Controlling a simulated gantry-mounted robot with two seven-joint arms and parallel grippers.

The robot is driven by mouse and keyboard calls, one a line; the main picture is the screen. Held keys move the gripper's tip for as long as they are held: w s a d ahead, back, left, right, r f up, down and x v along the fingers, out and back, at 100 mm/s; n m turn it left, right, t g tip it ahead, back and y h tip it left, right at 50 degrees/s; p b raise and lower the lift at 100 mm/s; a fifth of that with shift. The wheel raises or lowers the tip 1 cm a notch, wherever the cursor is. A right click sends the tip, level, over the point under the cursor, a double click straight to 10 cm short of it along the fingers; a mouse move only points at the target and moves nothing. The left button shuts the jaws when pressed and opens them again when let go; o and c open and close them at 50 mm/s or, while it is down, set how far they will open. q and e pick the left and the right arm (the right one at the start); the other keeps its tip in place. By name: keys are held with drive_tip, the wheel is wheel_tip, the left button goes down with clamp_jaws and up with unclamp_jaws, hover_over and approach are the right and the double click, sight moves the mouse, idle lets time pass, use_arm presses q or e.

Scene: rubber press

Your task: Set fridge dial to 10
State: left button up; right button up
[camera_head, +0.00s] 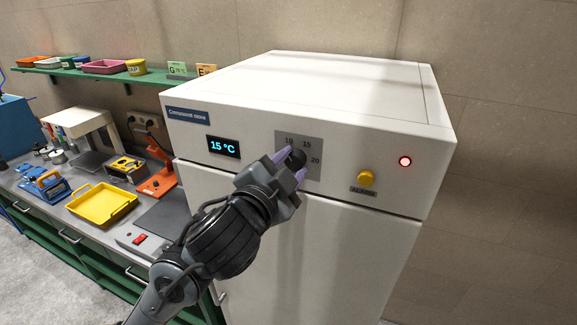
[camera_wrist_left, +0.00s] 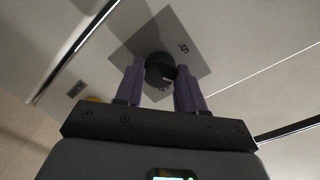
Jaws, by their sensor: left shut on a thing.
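The white fridge (camera_head: 300,93) carries a grey dial plate (camera_head: 316,137) with the numbers 10, 15 and 20 showing. The black dial knob (camera_head: 296,158) sits on that plate. My left gripper (camera_head: 289,166) has its purple fingers around the knob, shut on it. In the left wrist view the knob (camera_wrist_left: 160,68) lies between the two fingertips, with a pale pointer mark near its edge. The blue display (camera_head: 223,147) reads 15 °C. The gripper hides the lower left of the plate. My right gripper is not in view.
A yellow alarm button (camera_head: 366,178) and a lit red lamp (camera_head: 405,161) are on the fridge front, right of the dial. A workbench at left holds a yellow tray (camera_head: 101,204) and an orange tool (camera_head: 158,182). A green shelf (camera_head: 108,75) hangs above it.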

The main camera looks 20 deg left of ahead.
use_arm(q)
drive_tip(key=o, duration=1)
drive_tip(key=shift+o, duration=0.2)
drive_tip(key=s+b, duration=0.3)
drive_tip(key=s, duration=0.7)
drive_tip(key=shift+s+a+r, duration=0.2)
drive_tip(key=shift+s+r, duration=0.05)
drive_tip(key=shift+s, duration=0.15)
